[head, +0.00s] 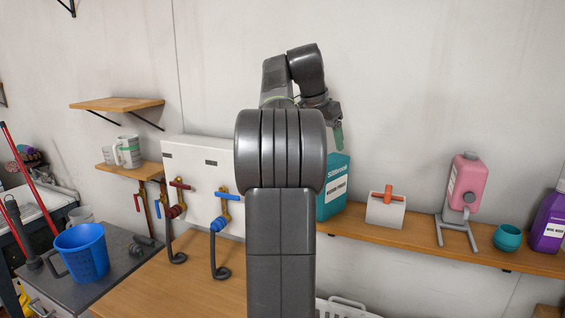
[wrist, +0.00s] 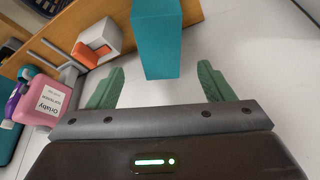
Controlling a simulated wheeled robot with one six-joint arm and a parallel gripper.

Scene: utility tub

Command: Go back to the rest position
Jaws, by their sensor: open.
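My gripper (wrist: 160,88) is open, its two green fingers spread apart with nothing held between them. In the head view my arm rises in the middle and bends to the right, with one green fingertip (head: 338,136) showing above the teal jug. The teal jug (head: 334,191) stands on the wooden shelf, partly hidden by my arm. In the wrist view the teal jug (wrist: 156,45) lies beyond the gap between the fingers. I cannot tell how far it is from the fingertips.
Right of the jug, the shelf (head: 410,237) holds a white block with an orange handle (head: 386,208), a pink jug on a stand (head: 467,185), a teal cup (head: 508,238) and a purple bottle (head: 549,225). Red and blue valves (head: 222,212) and a blue pitcher (head: 82,252) are left.

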